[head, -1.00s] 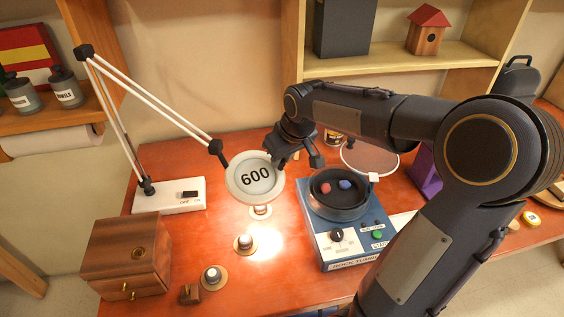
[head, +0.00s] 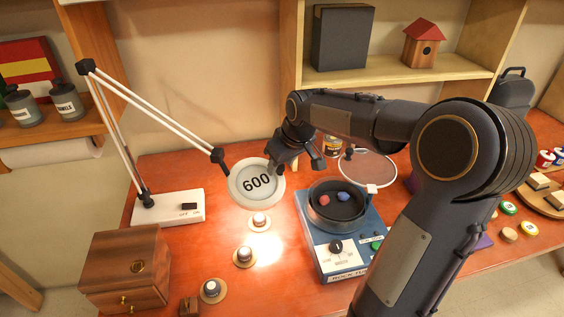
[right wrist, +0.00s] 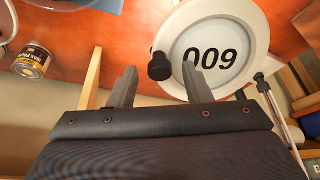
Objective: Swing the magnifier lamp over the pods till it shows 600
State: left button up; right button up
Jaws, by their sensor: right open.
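The magnifier lamp's round white head (head: 233,194) hangs over the table behind the pods, its lens reading 600. It joins a white jointed arm on a white base (head: 168,209). Three round pods (head: 259,221), (head: 244,256), (head: 211,290) stand on discs in a lit row in front of it. My right gripper (head: 277,168) is at the head's back right rim. In the right wrist view, the open fingers (right wrist: 160,84) are either side of a dark knob (right wrist: 160,67) on the head, which appears upside down; contact is unclear. My left gripper is out of view.
A blue rock tumbler (head: 326,262) stands right of the lamp head, with a round clear disc (head: 368,168) behind it. A wooden box (head: 125,268) is at front left. Shelves stand behind. A can (right wrist: 33,62) shows in the right wrist view.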

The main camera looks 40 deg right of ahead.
jog(key=shift+r, duration=0.15)
jog(key=b+v, duration=0.1)
jog(key=v, duration=0.6)
jog(key=shift+s+r, duration=0.2)
jog(key=shift+r, duration=0.1)
jog(key=s+a+f+m+y, duration=0.1)
jog(key=s+a+f, duration=0.2)
jog(key=s+a, duration=0.2)
jog(key=s+a+f+y, duration=0.1)
jog(key=s+a+f, duration=0.2)
jog(key=s+a, duration=0.2)
jog(key=s+a+f+m+t+y, duration=0.1)
jog(key=s+a+f, duration=0.2)
jog(key=s, duration=0.7)
jog(key=shift+a+f+m, duration=0.3)
jog(key=shift+a, duration=0.85)
